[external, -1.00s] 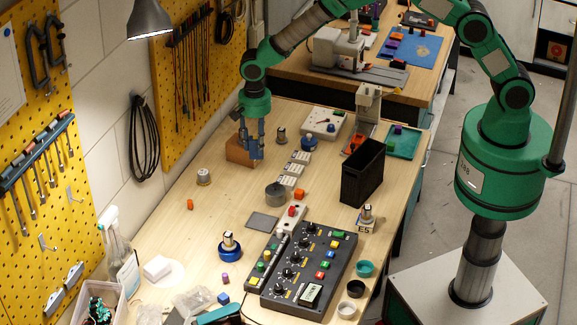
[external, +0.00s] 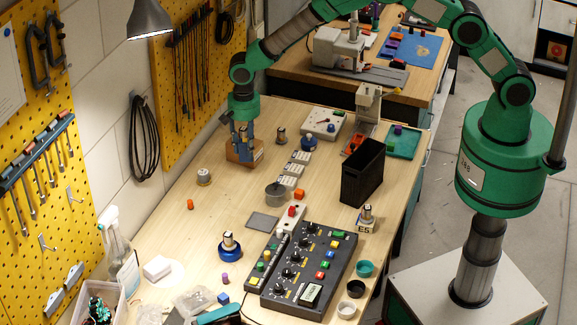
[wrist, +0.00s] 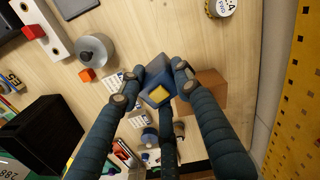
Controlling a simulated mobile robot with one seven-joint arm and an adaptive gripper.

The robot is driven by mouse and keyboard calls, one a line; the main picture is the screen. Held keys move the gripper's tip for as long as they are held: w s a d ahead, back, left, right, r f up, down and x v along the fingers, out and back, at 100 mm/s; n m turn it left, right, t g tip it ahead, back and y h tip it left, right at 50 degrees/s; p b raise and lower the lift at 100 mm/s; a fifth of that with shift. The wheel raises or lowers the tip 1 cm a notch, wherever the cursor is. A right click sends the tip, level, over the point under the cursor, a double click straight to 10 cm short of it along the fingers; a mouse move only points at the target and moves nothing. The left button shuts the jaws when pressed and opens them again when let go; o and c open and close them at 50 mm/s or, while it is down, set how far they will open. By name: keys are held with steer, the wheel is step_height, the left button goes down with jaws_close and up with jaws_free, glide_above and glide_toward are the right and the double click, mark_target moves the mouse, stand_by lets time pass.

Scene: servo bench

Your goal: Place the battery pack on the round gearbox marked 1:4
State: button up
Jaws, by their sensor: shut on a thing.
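My gripper (wrist: 160,88) is shut on a blue block with a yellow face, which I take as the battery pack (wrist: 153,78). In the external view my gripper (external: 242,150) is at the far left of the bench, in front of the brown box (external: 232,151); the fingers mostly hide the pack there. The round gearbox marked 1:4 (wrist: 222,7) is cut off by the top edge of the wrist view. In the external view a small silver round gearbox (external: 204,177), which looks like the same one, stands upright, nearer and left of my gripper, apart from it.
A grey cylinder (external: 276,193) and an orange cube (external: 299,194) are to the right of the gearbox. A tall black bin (external: 362,172) and a control panel (external: 310,268) stand further right. Bench around the gearbox is mostly clear; the pegboard wall (external: 200,75) is behind.

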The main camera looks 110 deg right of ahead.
steer(key=shift+w+d+f+p, duration=0.3)
steer(key=shift+w+d, duration=0.7)
steer(key=shift+w, duration=1.2)
steer(key=shift+w+d+f+p, duration=0.25)
steer(key=shift+w+d, duration=0.7)
steer(key=shift+w, duration=1.3)
steer(key=shift+w+d+f+p, duration=0.15)
steer(key=shift+w+d+p, duration=0.2)
steer(key=shift+w+d, duration=1.25)
steer(key=shift+w+a, duration=0.55)
steer(key=shift+a, duration=0.05)
steer(key=shift+f+p, duration=0.4)
steer(key=shift+f, duration=1.35)
steer(key=shift+f, duration=0.1)
steer(key=o, duration=0.8)
steer(key=shift+f, duration=0.1)
steer(key=o, duration=0.4)
steer(key=shift+r, duration=0.25)
step_height(320, 180, up, 12)
steer(key=shift+f+b, duration=0.1)
steer(key=shift+b, duration=0.75)
